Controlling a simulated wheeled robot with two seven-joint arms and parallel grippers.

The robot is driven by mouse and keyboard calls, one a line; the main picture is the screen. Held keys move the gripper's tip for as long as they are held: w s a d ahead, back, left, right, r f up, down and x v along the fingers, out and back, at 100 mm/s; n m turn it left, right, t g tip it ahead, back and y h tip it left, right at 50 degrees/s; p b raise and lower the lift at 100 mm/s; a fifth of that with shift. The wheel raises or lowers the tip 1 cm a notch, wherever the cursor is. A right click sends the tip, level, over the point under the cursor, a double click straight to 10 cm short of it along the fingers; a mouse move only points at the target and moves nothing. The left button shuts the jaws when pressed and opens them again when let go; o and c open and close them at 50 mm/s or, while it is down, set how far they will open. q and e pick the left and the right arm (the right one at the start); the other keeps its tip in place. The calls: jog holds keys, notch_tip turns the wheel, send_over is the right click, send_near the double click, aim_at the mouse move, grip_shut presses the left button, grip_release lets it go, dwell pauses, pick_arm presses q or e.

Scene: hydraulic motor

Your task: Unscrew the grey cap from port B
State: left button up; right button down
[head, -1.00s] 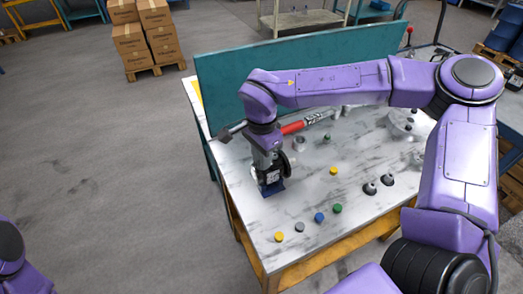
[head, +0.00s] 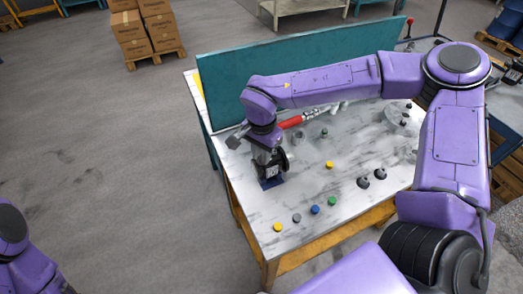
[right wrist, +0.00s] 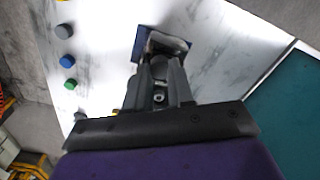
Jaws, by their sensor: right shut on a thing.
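The hydraulic motor stands on a blue base (head: 271,183) at the left end of the workbench, mostly hidden by my right gripper (head: 267,165). In the right wrist view the blue base (right wrist: 180,43) shows past my fingertips. My right gripper (right wrist: 159,75) is shut on a small grey round part on the motor, seemingly the grey cap (right wrist: 159,70). The fingers hide most of it, and I cannot read the port's mark. My left arm shows only at the lower left; its gripper is out of view.
Loose yellow (head: 277,227), grey (head: 296,218), blue (head: 315,209) and green (head: 332,201) caps lie along the bench's front edge. A red-handled tool (head: 291,122) lies behind the motor, before the teal back panel (head: 220,92).

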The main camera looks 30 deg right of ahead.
jog(key=shift+r+p, duration=0.25)
jog(key=shift+p, duration=0.4)
jog(key=n+p, duration=0.2)
jog(key=p, duration=0.1)
jog(key=shift+w+n, duration=0.1)
jog(key=shift+n, duration=0.2)
jog(key=shift+f, duration=0.15)
jog(key=c, duration=1.2)
grip_release()
